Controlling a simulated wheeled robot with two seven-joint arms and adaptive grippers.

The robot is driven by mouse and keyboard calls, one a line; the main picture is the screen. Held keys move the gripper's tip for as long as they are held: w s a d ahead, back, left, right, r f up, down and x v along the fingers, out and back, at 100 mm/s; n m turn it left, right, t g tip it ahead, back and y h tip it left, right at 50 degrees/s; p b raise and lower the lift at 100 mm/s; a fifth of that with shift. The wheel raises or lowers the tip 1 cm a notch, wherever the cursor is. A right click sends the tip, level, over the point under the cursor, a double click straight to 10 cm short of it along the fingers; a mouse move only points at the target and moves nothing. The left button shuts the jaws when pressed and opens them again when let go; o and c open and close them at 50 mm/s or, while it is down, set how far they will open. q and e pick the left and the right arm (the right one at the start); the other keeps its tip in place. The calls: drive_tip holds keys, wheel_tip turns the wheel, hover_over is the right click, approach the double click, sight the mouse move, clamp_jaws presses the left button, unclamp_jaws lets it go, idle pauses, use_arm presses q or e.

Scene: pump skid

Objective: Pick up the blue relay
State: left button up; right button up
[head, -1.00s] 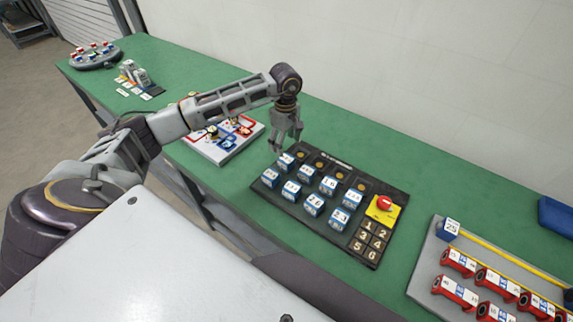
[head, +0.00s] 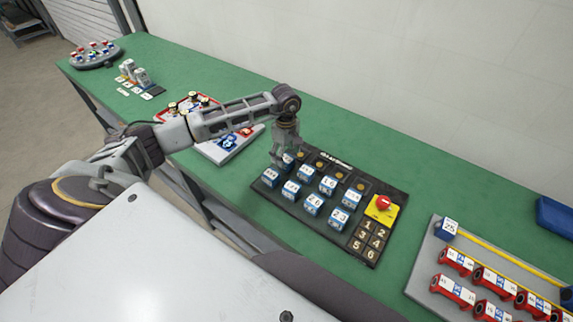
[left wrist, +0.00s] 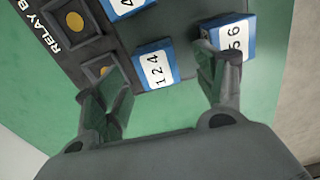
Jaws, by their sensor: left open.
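Several blue relays with white numbered tops stand in rows on a black relay board (head: 375,212). My left gripper (head: 282,160) is open just over the board's left end and partly hides one relay (head: 289,158) there. My right gripper is not in view.
The board has empty sockets with round yellowish centres (head: 341,173) along its back, and a red button (head: 384,202) at its right. A grey tray (head: 425,270) with red parts stands right. A white board (head: 222,152) lies left. The green bench (head: 350,140) behind is clear.

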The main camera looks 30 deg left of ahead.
sight(287, 158)
use_arm(q)
drive_tip(key=shift+w+f+p, duration=0.15)
drive_tip(key=shift+f+p, duration=0.5)
drive_tip(key=shift+f, duration=1.75)
drive_tip(key=c, duration=1.2)
